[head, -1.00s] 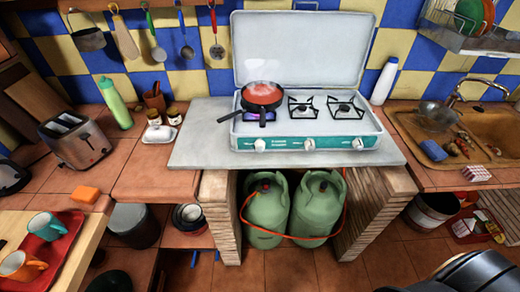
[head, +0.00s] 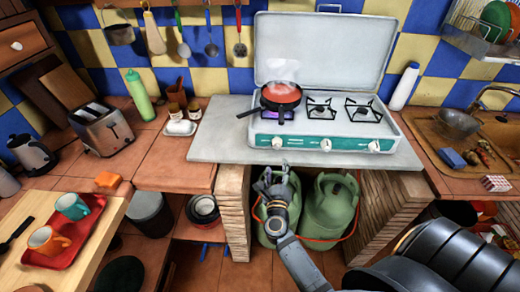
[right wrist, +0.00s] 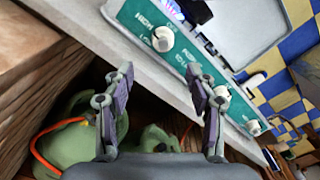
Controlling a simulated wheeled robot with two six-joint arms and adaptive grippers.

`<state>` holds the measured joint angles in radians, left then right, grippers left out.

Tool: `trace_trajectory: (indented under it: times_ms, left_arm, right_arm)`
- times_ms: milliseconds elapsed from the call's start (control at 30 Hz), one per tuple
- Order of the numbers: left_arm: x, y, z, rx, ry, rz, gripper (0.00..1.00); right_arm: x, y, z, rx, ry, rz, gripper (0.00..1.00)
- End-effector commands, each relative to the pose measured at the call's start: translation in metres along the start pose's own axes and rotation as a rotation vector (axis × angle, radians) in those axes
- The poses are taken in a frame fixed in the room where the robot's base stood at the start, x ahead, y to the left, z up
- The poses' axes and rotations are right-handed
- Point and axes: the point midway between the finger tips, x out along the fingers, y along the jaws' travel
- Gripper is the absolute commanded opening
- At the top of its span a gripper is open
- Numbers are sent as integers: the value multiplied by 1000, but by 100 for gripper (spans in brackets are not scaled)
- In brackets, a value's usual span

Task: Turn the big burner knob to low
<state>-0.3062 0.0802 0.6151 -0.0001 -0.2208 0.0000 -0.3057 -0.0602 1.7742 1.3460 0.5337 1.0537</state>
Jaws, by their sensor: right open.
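The gas stove (head: 300,142) has a teal front panel with white knobs in a row. The left knob (head: 278,143) is below the burner with a red-filled pan (head: 281,96) on it; a blue-purple glow shows under the pan. The middle knob (head: 326,145) and right knob (head: 374,146) are further along. My right gripper (head: 276,174) is open and empty, in front of and below the left knob, not touching it. In the right wrist view the left knob (right wrist: 162,38) lies beyond the fingers, near a "HIGH" mark. My left gripper is out of view.
The grey slab (head: 213,140) under the stove juts out above my right gripper. Green gas bottles (head: 329,210) with an orange hose stand below, between brick pillars (head: 233,195). A wooden table with a red tray (head: 86,238) is at the left.

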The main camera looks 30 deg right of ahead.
Motion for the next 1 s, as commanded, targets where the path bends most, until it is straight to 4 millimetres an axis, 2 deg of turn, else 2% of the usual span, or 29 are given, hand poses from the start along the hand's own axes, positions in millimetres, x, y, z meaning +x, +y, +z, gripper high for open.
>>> trace_trajectory:
  times_ms: [167,267,500,700,1000]
  left_arm:
    - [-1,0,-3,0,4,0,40]
    - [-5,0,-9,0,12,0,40]
    - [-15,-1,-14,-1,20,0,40]
    - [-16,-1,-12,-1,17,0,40]
    - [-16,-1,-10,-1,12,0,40]
  right_arm:
    - [3,-7,4,47,6,-15,57]
    - [14,-7,5,44,3,-14,57]
    - [64,-8,5,39,2,-14,57]
    - [96,-7,3,40,4,-13,57]
    - [106,-6,2,40,5,-12,57]
